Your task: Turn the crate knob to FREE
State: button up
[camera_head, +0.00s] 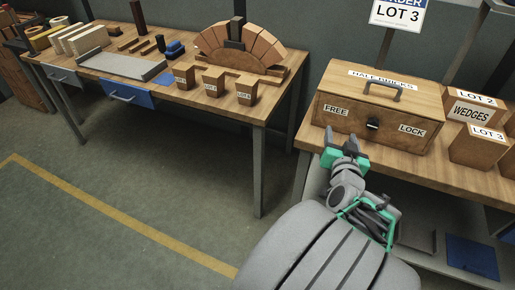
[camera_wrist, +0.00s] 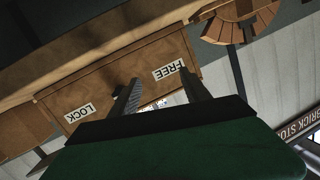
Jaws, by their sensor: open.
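The brown wooden crate (camera_head: 340,110) stands on the right bench, its lid marked "HALF BRICKS" with a grey handle. Its front carries a dark round knob (camera_head: 372,124) between the FREE label (camera_head: 336,109) on the left and the LOCK label (camera_head: 411,130) on the right. I cannot tell where the knob points. My gripper (camera_head: 343,140) is open and empty, in front of the crate, below and left of the knob. In the wrist view my open gripper (camera_wrist: 156,82) points at the crate front (camera_wrist: 110,88), tilted there; the knob cannot be made out.
Blocks labelled LOT 2 WEDGES (camera_head: 470,107) and LOT 3 (camera_head: 478,146) stand close right of the crate. The left bench (camera_head: 215,112) holds a brick arch (camera_head: 240,48), labelled blocks and a grey tray. Open floor lies between and before the benches.

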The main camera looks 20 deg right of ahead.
jog(key=w+a+n+g+y+p, duration=0.2)
jog(key=a+n+g+y+p, duration=0.1)
jog(key=a, duration=0.9)
jog(key=w+a+r+n+g+y+p, duration=0.1)
jog(key=a+n+y, duration=0.4)
jog(key=a, duration=0.6)
jog(key=w+g+y+p, duration=0.1)
jog(key=g+p, duration=0.1)
jog(key=shift+a+p, duration=0.3)
jog(key=shift+a, duration=0.1)
